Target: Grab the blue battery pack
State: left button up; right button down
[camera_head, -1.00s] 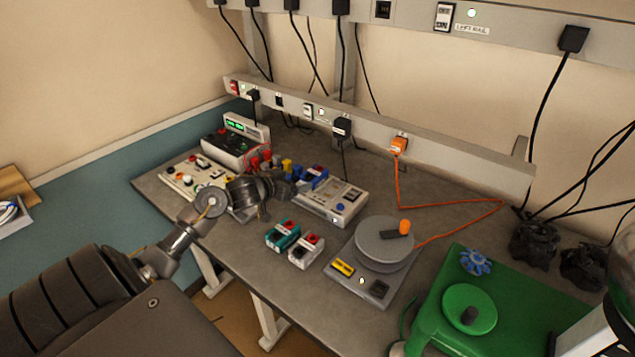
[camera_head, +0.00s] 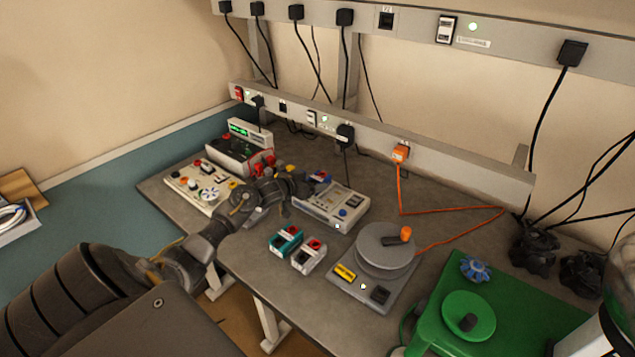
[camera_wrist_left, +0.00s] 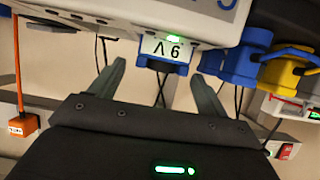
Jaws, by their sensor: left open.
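The blue battery pack (camera_head: 322,176) sits at the back of a pale charger-like unit (camera_head: 335,205) on the bench, partly hidden by my left gripper. In the left wrist view, which looks upside down, a blue body (camera_wrist_left: 162,66) with a "9 V" plate shows beneath the white unit, beyond the fingers. My left gripper (camera_head: 295,184) is beside the unit's left end. In the wrist view its two fingers (camera_wrist_left: 157,85) are apart, with nothing held between them. Whether they touch the pack cannot be told. My right gripper is not in view.
Teal (camera_head: 285,240) and white (camera_head: 309,256) packs stand in front. A turntable device (camera_head: 384,247), a green stand (camera_head: 450,330), a power supply (camera_head: 236,152) and a control panel (camera_head: 199,187) surround them. An orange cord (camera_head: 450,209) crosses the bench. Blue and yellow fittings (camera_wrist_left: 285,73) lie close to the gripper.

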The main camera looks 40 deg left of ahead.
aim_at(319, 177)
pick_arm(q)
jog(key=shift+x, duration=1.15)
jog(key=c, duration=1.4)
